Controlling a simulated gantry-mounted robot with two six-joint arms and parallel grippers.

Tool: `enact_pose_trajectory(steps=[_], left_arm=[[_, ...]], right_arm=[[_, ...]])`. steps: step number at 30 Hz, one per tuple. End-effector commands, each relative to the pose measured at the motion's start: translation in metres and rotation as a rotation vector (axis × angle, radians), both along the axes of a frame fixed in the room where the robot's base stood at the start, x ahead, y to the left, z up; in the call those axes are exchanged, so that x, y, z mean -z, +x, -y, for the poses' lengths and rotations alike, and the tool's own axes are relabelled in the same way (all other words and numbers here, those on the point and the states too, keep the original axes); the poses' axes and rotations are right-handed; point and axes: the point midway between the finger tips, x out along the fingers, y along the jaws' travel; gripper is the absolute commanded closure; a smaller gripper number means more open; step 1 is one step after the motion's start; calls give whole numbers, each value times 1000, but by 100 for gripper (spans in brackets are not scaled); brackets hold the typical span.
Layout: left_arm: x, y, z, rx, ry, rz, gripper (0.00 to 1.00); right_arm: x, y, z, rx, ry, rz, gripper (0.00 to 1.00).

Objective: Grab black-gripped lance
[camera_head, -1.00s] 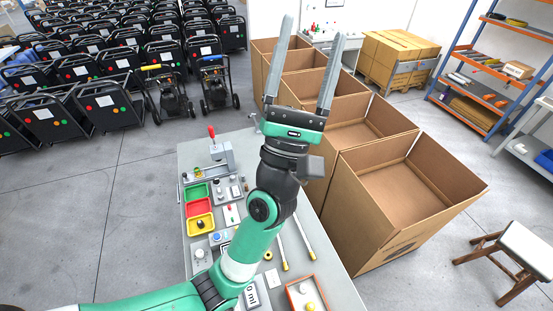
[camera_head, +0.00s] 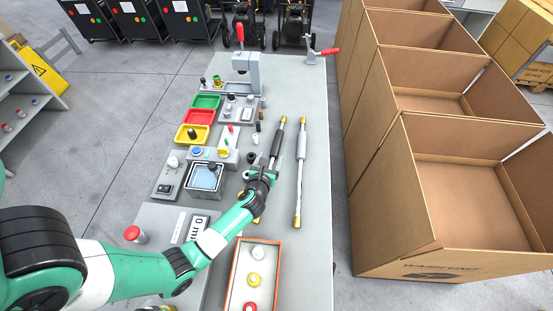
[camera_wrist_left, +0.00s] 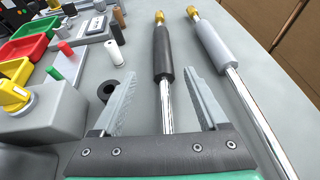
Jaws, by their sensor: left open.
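The black-gripped lance (camera_head: 276,148) lies lengthwise on the grey bench, with a black sleeve, a metal tube and brass ends. My left gripper (camera_head: 263,168) is open and low over its tube, just on the near side of the black sleeve. In the left wrist view, the black-gripped lance (camera_wrist_left: 162,52) runs between the two spread fingers of my left gripper (camera_wrist_left: 158,85). I see no finger closed on it. A second lance with a grey grip (camera_head: 301,142) lies parallel to its right. The arm and gripper hide part of the black-gripped lance's near tube.
Green, red and yellow trays (camera_head: 199,116) and small test fixtures stand left of the lances. An orange-rimmed tray (camera_head: 234,268) with caps is at the near edge. Cardboard boxes (camera_head: 450,190) stand to the right. The bench strip right of the grey lance is clear.

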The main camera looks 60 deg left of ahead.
Motion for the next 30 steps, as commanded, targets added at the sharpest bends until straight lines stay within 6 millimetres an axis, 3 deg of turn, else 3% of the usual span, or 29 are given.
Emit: enact_pose_trajectory(steps=[7,17,25,30], left_arm=[[3,3,-6,-4,4,5,24],[20,27,-37,-4,4,5,24],[19,30,-38,-2,4,5,24],[19,29,-38,-2,4,5,54]], right_arm=[[5,0,0,0,0,1,50],[27,0,0,0,0,0,50],[26,0,0,0,0,0,50],[26,0,0,0,0,0,50]])
